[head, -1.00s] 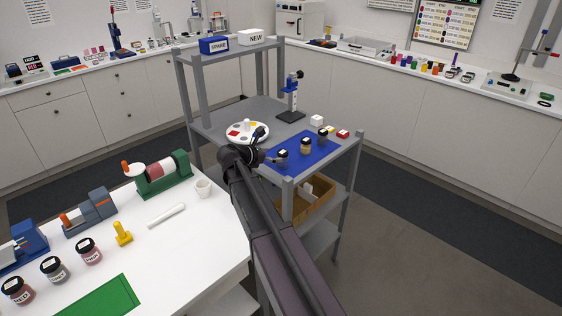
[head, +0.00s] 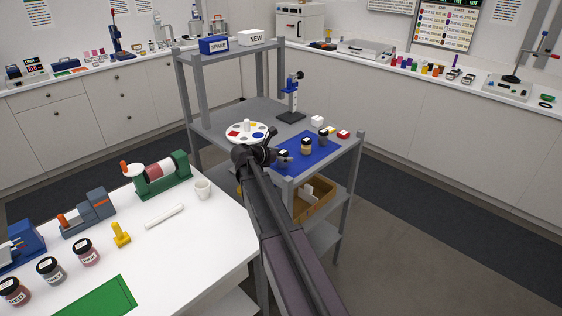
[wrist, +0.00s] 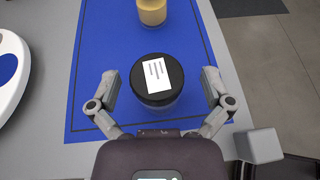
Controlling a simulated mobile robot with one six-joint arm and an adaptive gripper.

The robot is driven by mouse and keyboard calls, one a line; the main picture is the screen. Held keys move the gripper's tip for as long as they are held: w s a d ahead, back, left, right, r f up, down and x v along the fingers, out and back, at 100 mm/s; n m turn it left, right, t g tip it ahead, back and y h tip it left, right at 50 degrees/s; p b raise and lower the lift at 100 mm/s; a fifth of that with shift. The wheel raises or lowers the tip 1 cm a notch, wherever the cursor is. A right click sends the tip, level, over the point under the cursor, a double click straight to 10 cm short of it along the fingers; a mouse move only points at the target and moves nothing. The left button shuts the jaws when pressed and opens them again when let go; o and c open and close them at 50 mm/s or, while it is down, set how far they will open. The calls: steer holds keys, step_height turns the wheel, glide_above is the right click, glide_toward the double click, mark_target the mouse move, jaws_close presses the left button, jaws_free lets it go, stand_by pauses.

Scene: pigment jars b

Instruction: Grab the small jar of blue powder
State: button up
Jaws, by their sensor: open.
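In the wrist view a jar with a black lid and a white label (wrist: 157,80) stands upright on a blue mat (wrist: 100,50). My gripper (wrist: 160,92) is open, its fingers on either side of this jar, with gaps at both sides. The lid hides most of the jar, so its powder colour is unclear. In the head view this nearest jar (head: 283,154) is partly hidden by my gripper (head: 270,157). An ochre jar (head: 306,146) stands behind it; it also shows in the wrist view (wrist: 152,12). A dark-filled jar (head: 323,138) stands farther back.
A round white palette (head: 240,138) lies left of the mat on the grey cart.

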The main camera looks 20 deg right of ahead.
steer(key=c, duration=1.2)
steer(key=shift+r, duration=0.15)
step_height(320, 180, up, 3)
steer(key=p, duration=0.3)
steer(key=shift+f, duration=0.2)
steer(key=s, duration=0.5)
steer(key=s+a+r+p, duration=0.1)
steer(key=s, duration=0.4)
steer(key=s+a+r+p, duration=0.1)
steer(key=s, duration=0.5)
